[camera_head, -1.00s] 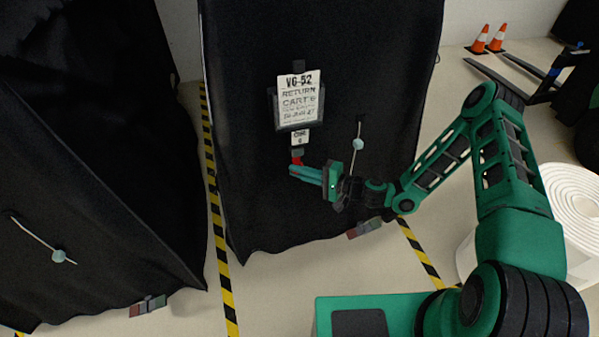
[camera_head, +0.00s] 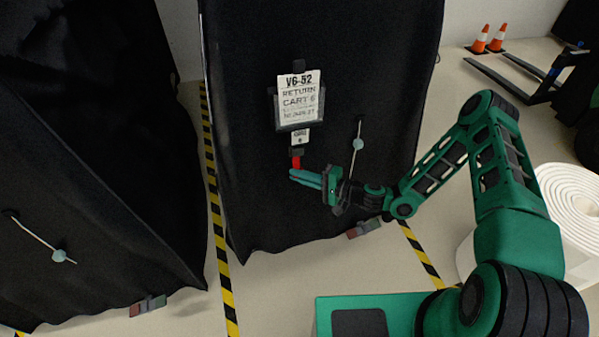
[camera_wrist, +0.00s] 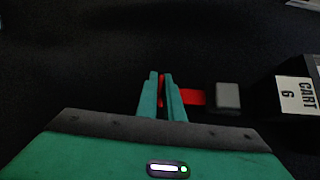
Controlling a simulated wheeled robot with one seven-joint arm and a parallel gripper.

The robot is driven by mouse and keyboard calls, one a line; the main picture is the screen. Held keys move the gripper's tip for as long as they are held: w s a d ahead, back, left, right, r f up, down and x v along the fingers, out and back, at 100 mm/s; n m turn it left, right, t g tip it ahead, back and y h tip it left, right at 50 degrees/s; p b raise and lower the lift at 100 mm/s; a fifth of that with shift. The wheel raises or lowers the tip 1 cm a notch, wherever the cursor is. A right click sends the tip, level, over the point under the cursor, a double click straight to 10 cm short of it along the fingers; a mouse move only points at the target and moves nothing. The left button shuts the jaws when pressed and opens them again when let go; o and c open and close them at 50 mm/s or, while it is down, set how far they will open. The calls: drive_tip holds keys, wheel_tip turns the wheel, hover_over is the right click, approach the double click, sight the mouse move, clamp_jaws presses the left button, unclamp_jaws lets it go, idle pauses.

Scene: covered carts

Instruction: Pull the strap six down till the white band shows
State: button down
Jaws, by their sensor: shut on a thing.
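Strap six is a short red strap (camera_head: 296,162) hanging from a grey buckle (camera_head: 297,151) under the small white CART 6 tag (camera_head: 300,136) on the front of the black-covered cart (camera_head: 240,100). My gripper (camera_head: 292,174) is shut on the strap's lower end, just below the buckle. In the wrist view the two green fingers (camera_wrist: 161,78) pinch the red strap (camera_wrist: 193,97), which runs right to the grey buckle (camera_wrist: 228,96). The length between fingers and buckle is all red. The part between the fingers is mostly hidden.
A VG-52 Return Cart 6 placard (camera_head: 298,100) hangs above the tag. A cord with a pale ball (camera_head: 358,144) is right of the strap. Another black-covered cart (camera_head: 90,150) stands left. A white roll (camera_head: 575,215) and orange cones (camera_head: 498,38) are at right.

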wheel_tip(320, 180, down, 9)
drive_tip(key=shift+r, duration=0.15)
drive_tip(key=c, duration=1.9)
unclamp_jaws()
drive_tip(key=shift+r, duration=0.1)
drive_tip(key=v, duration=1)
drive_tip(key=shift+s+d, duration=0.2)
drive_tip(key=shift+d, duration=0.2)
